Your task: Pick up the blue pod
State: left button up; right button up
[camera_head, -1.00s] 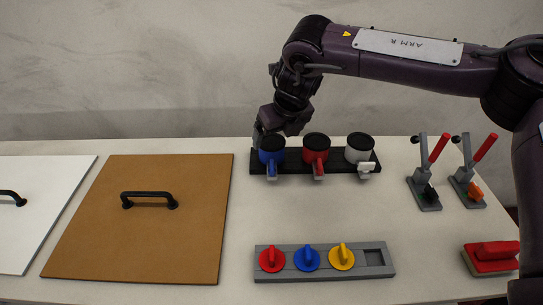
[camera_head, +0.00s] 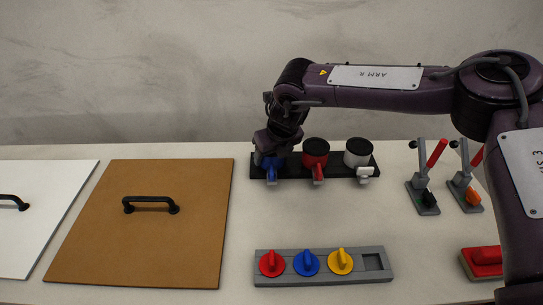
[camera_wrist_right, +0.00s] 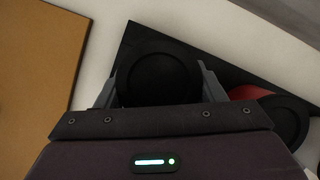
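The blue pod (camera_head: 271,174) sits in the black rack at its left end; its upper part is hidden in the head view behind my right gripper (camera_head: 269,158). In the right wrist view its round black lid (camera_wrist_right: 158,78) lies between the two grey fingers of my right gripper (camera_wrist_right: 156,88). The fingers are spread, one on each side of the lid, with the tips reaching down beside it. Whether they touch the pod is hard to see. My left gripper is not in view.
The red pod (camera_head: 315,151) stands close to the right of the blue one, then a white pod (camera_head: 358,150), all in the black rack (camera_head: 338,169). A knob panel (camera_head: 290,279), two lever clamps (camera_head: 422,190) and a brown board with handle (camera_head: 140,240) lie around. The table middle is clear.

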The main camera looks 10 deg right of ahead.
jog(key=c, duration=0.5)
jog(key=shift+c, duration=0.5)
jog(key=shift+r, duration=0.15)
